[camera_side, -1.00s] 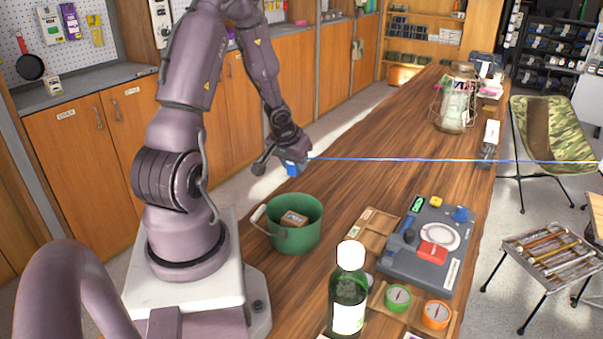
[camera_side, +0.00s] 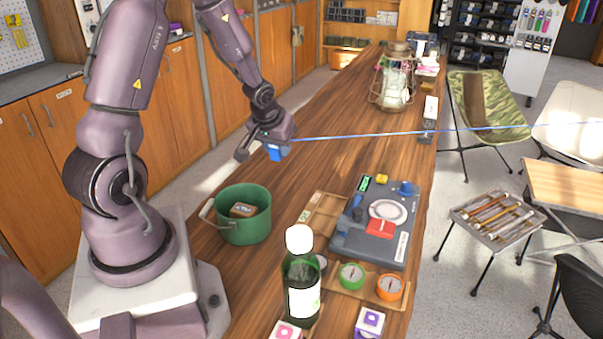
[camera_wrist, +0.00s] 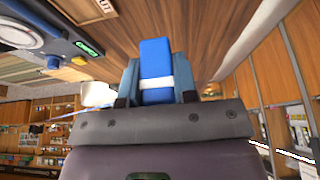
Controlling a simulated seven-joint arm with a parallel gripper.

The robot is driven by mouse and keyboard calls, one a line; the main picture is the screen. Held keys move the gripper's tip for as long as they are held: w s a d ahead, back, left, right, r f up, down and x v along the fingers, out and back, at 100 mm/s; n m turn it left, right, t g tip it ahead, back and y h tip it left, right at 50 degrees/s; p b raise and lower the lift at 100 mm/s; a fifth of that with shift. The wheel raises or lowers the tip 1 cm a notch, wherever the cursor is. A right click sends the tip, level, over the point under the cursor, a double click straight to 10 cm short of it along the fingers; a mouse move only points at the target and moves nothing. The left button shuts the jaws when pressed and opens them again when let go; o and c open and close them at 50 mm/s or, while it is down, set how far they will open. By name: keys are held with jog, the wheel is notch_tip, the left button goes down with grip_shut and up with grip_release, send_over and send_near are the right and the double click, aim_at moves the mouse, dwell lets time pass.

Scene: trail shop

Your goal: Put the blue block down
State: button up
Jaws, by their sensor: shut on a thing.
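The blue block (camera_side: 277,153) is held in my gripper (camera_side: 275,147), in the air near the table's left edge, beyond the green bucket. In the wrist view the blue block (camera_wrist: 155,60), with a white band, stands between the two blue-grey fingers of my gripper (camera_wrist: 156,82). The fingers are shut on it. The wooden table (camera_side: 335,150) has a bare stretch to the right of the block. The gap between block and table cannot be judged exactly.
A green bucket (camera_side: 240,222) holds a brown block (camera_side: 242,210). A grey board (camera_side: 350,247) carries a red block (camera_side: 382,228) and a white ring (camera_side: 388,209). A bottle (camera_side: 303,285) stands in front, a lantern (camera_side: 393,85) far back. A thin blue line (camera_side: 370,134) crosses the table.

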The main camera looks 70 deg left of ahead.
jog(key=w+a+f, duration=0.4)
jog(key=w+a, duration=0.2)
jog(key=w, duration=0.1)
send_over(307, 171)
jog(key=s+d, duration=0.1)
jog(key=s, duration=0.1)
jog(key=f, duration=0.5)
jog(key=shift+w, duration=0.25)
jog(key=shift+w+a+f, duration=0.1)
jog(key=shift+w+f, duration=0.1)
jog(key=shift+f, duration=1.65)
jog(key=shift+f, duration=0.1)
jog(key=o, duration=0.9)
